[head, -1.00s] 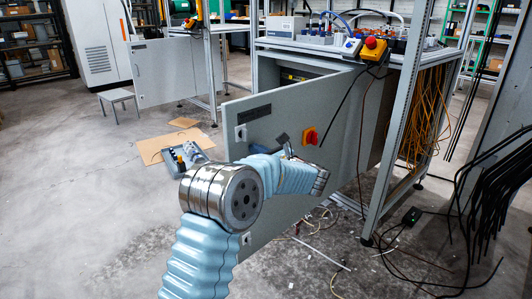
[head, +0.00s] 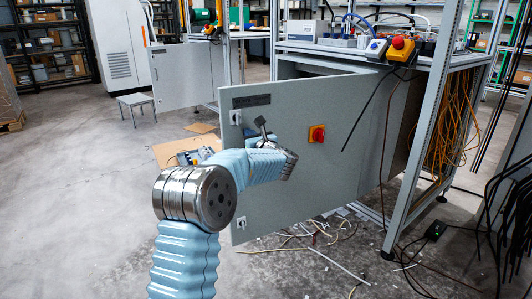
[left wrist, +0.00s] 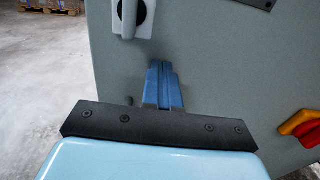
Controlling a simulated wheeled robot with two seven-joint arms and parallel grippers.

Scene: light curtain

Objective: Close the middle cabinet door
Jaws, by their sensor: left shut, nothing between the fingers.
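The cabinet door (head: 345,125) is a grey panel standing ajar, hinged at its right side. It has a latch (head: 236,117) near its left edge and a red and yellow switch (head: 317,133). In the left wrist view the door (left wrist: 225,75) fills most of the picture, with the latch (left wrist: 131,14) above and the switch (left wrist: 302,126) at right. My left gripper (head: 262,126) is at the door's outer face, between latch and switch. Its blue fingers (left wrist: 164,82) are together and empty. I cannot tell whether they touch the door. My right gripper is not in view.
The workbench (head: 340,52) above the cabinet carries a red button box (head: 400,47) and cables. Another open grey door (head: 181,77) and a small stool (head: 135,105) are at left. Loose wires (head: 320,232) lie below the door; black cables hang at right.

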